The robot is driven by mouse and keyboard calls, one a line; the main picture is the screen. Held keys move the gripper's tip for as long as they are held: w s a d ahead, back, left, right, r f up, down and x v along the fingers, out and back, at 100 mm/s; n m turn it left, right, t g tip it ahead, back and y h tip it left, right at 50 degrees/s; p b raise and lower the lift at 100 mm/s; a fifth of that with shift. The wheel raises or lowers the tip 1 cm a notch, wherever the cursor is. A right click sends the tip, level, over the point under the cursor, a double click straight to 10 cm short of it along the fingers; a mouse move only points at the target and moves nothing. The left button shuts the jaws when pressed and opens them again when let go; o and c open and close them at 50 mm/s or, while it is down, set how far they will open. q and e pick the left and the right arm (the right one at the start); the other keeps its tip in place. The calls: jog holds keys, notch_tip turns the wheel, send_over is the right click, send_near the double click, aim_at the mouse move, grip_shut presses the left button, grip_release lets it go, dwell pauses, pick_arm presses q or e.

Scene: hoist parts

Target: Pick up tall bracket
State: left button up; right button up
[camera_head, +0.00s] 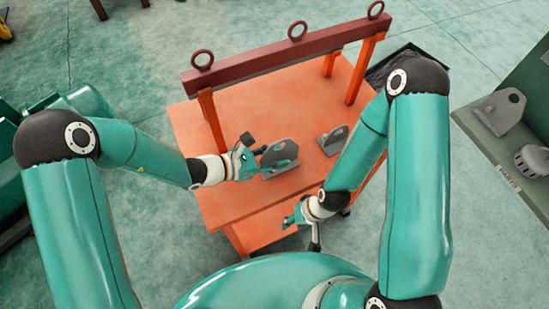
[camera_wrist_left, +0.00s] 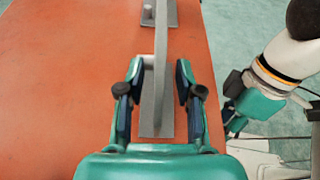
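The tall bracket (camera_head: 283,149) is a grey upright plate with a rounded top and a flat base, standing on the orange table. My left gripper (camera_head: 268,162) is at its near side. In the left wrist view, the gripper's two fingers (camera_wrist_left: 159,92) are spread, one on each side of the bracket's thin upright plate (camera_wrist_left: 161,70), with visible gaps. The fingers partly hide the bracket in the head view. My right gripper (camera_head: 292,217) is low by the table's near edge, away from the bracket; its finger opening is too small to tell.
A smaller grey bracket (camera_head: 333,140) stands to the right on the orange table (camera_head: 240,195). A dark red beam (camera_head: 290,50) with ring eyes spans the table's back on orange posts. A shelf at right holds another grey bracket (camera_head: 502,110) and a round grey part (camera_head: 532,160).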

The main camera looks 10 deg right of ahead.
pick_arm(q)
grip_shut()
jog(key=shift+r, duration=0.2)
dwell(0.3)
